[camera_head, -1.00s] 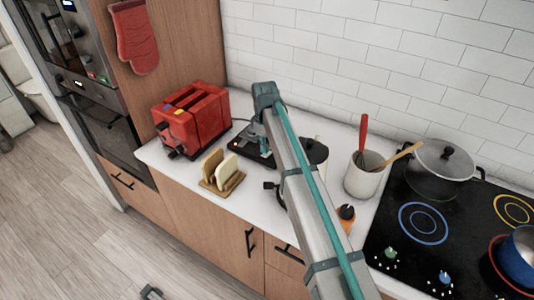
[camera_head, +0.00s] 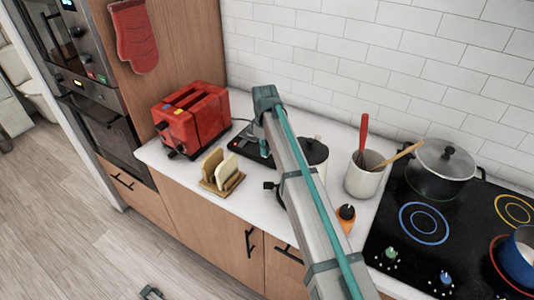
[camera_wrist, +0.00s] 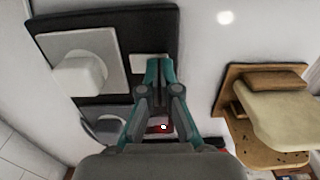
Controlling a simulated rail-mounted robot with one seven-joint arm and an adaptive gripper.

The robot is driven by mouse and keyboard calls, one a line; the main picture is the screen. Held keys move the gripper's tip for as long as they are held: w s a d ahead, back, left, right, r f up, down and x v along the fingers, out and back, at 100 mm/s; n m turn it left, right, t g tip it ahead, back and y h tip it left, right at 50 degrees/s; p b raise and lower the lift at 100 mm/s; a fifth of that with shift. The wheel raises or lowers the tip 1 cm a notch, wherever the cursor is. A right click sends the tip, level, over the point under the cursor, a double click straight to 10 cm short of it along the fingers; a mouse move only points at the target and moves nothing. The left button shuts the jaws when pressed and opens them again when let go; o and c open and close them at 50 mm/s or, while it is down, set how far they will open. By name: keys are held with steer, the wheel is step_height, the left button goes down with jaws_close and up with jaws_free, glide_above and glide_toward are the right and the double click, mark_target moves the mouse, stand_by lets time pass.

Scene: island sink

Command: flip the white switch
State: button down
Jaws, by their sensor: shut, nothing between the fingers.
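A black appliance base (camera_head: 238,153) lies on the white counter beside the toaster; my arm hides part of it. In the wrist view the base (camera_wrist: 107,19) carries a grey plate with a pale block (camera_wrist: 80,76). A small flat white piece (camera_wrist: 143,62), which looks like the white switch, is on the base right by my fingertips. My gripper (camera_wrist: 160,64) is shut and empty, its fingertips overlapping the edge of this piece. I cannot tell whether they touch it. A small red light (camera_wrist: 163,127) shows between my fingers' bases.
A red toaster (camera_head: 192,118) stands left of the base, and a wooden rack with bread slices (camera_head: 221,170) in front of it; the rack is right of my gripper in the wrist view (camera_wrist: 234,82). A utensil crock (camera_head: 362,180) and a stove with a pot (camera_head: 440,170) are to the right.

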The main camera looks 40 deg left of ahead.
steer(key=shift+f, duration=0.3)
steer(key=shift+r, duration=0.1)
steer(key=shift+r+p, duration=1.75)
steer(key=shift+r, duration=1.7)
